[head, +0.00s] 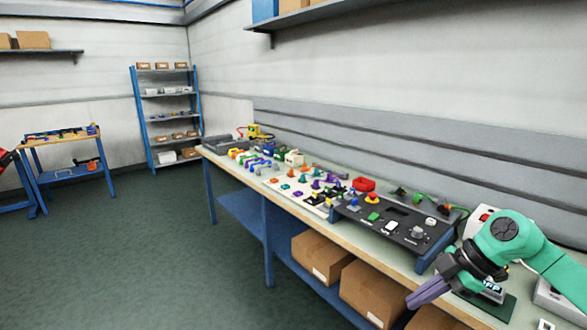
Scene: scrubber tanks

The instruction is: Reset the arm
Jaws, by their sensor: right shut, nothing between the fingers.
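My right arm comes in from the right edge in the head view, with a green link and a dark wrist. My right gripper (428,290) has purple fingers that point down and left. Its fingers are together and hold nothing. The gripper hangs by the front edge of the long workbench (335,232), close to the near corner of the black control panel (395,223). My left gripper is not in the view.
A device with a red button (484,217) stands behind the wrist. A blue rack (165,115) stands far back.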

